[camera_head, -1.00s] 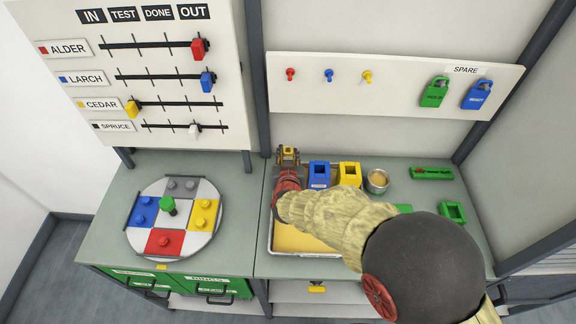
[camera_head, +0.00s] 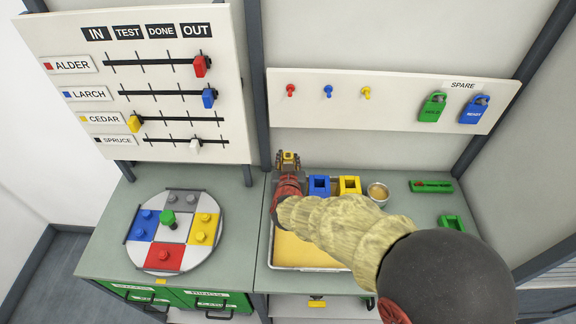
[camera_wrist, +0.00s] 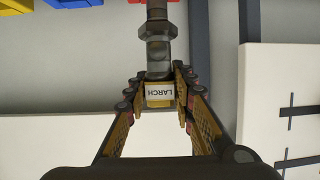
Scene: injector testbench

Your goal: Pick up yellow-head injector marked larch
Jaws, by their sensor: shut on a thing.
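The larch injector shows in the wrist view with its yellow head (camera_wrist: 159,94) between the fingers. A white label on the head reads LARCH, upside down in the picture, and the grey metal body runs toward the picture's top. My gripper (camera_wrist: 159,92) is shut on that head. In the head view my gripper (camera_head: 288,160) is at the back left of the right-hand bench, left of the blue holder, with a bit of yellow between its fingers. The injector's lower end is out of the wrist view's frame.
A blue holder (camera_head: 319,186) and a yellow holder (camera_head: 349,187) stand right of my gripper. A yellow-floored tray (camera_head: 300,252) lies in front. A round colored turntable (camera_head: 130,245) is left.

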